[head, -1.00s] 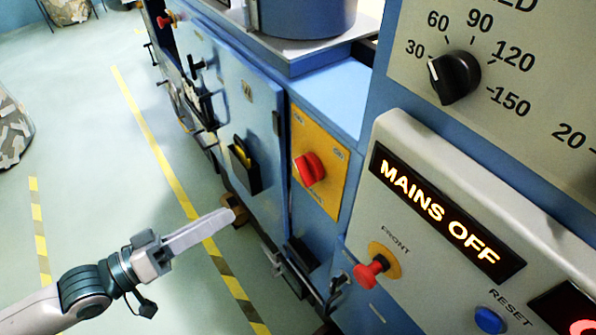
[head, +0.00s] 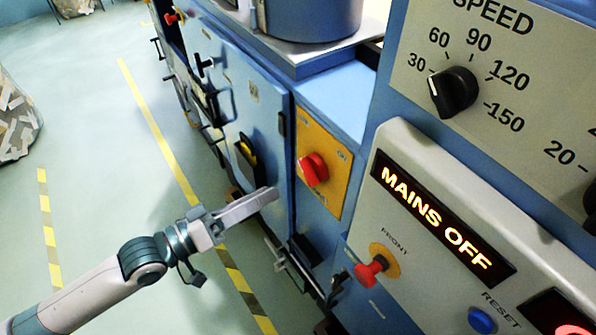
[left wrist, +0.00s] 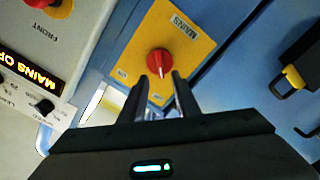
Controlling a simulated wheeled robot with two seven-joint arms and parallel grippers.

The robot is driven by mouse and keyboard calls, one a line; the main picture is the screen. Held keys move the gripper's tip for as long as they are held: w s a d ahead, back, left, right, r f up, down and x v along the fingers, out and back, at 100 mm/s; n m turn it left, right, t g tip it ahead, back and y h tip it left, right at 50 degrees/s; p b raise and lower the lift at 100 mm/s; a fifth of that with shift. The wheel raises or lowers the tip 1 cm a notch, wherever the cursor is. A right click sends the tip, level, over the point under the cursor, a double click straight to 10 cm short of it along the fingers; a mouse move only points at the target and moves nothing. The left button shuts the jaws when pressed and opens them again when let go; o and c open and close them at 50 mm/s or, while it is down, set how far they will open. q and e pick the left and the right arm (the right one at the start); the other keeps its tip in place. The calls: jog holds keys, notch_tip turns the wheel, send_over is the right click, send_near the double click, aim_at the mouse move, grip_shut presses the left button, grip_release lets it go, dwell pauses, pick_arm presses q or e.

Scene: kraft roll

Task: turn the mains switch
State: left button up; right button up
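The mains switch is a red rotary knob (head: 313,169) on a yellow plate (head: 341,187) set in the blue machine front. In the left wrist view the red knob (left wrist: 159,63) lies just beyond the fingertips, on its yellow plate marked MAINS (left wrist: 197,45). My left gripper (head: 272,193) is to the left of the knob and a little lower in the head view. In the left wrist view its two fingers (left wrist: 161,82) stand apart with nothing between them, apparently not touching the knob. A lit display (head: 440,220) reads MAINS OFF. My right gripper is out of view.
Right of the switch, a grey console carries a red FRONT button (head: 369,272), a blue RESET button (head: 482,320) and a black speed dial (head: 453,92). A blue cabinet door (head: 240,105) with a black holder is on the left. Open floor lies further left.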

aim_at(304, 174)
pick_arm(q)
jog(key=p+x, duration=0.2)
jog(key=x, duration=0.6)
jog(key=shift+r, duration=0.1)
jog(key=shift+w+d+p, duration=0.3)
jog(key=shift+w+d, duration=0.05)
jog(key=shift+d, duration=0.2)
grip_shut()
